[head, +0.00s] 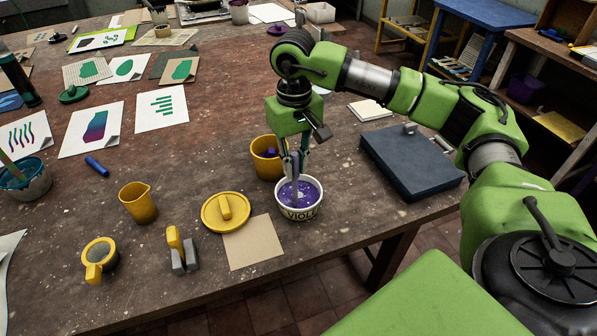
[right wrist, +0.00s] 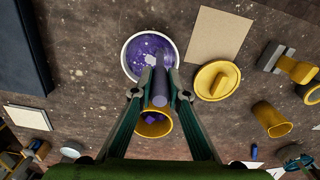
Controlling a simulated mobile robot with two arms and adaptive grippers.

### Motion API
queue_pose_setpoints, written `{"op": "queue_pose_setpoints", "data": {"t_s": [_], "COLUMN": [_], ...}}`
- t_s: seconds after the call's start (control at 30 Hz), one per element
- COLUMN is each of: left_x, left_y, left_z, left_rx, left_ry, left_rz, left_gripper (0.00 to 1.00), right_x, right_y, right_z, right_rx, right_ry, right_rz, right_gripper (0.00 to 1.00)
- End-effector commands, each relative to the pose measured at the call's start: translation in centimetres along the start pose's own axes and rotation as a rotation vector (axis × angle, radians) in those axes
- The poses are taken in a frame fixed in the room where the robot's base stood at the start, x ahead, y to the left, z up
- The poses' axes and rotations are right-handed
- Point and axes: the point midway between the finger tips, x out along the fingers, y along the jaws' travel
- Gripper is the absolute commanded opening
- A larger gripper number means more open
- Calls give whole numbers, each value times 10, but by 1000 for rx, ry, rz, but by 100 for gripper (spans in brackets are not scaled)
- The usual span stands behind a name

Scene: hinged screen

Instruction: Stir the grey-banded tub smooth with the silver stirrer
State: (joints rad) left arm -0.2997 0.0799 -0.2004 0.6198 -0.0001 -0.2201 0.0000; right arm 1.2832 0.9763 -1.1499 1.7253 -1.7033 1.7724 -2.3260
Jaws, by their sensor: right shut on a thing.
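The tub (head: 299,213) is white with a dark "VIOL…" label and holds purple paint with paler specks and streaks. It stands upright near the table's front edge and also shows in the right wrist view (right wrist: 126,66). My right gripper (head: 294,164) is above the tub, shut on the silver stirrer (right wrist: 160,88). The stirrer points down, with its lower end in the paint; the submerged part is hidden. I cannot make out a grey band clearly. My left gripper is not in view.
A yellow cup (head: 262,164) with something purple inside stands close behind the tub. A yellow lid (head: 226,212) and a brown card (head: 253,243) lie to its left. A dark slab (head: 411,165) lies to the right. A yellow jug (head: 138,203) stands further left.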

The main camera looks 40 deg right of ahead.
Motion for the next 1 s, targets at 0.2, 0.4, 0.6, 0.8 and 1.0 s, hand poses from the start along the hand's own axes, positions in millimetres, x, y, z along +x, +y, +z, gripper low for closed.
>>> {"op": "queue_pose_setpoints", "data": {"t_s": [0.2,0.4,0.6,0.8,1.0], "left_x": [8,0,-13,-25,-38], "left_y": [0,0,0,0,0], "left_z": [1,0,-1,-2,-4], "left_rx": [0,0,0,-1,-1], "left_ry": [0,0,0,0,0], "left_rz": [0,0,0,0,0], "left_gripper": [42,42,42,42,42], "right_x": [1,-10,-31,-51,-71], "right_y": [16,16,16,16,15], "right_z": [11,12,11,11,11], "right_rx": [1,0,0,0,0], "right_ry": [0,1,2,1,1], "right_rz": [0,-1,-1,0,-1], "right_gripper": [0,0,0,0,0]}}
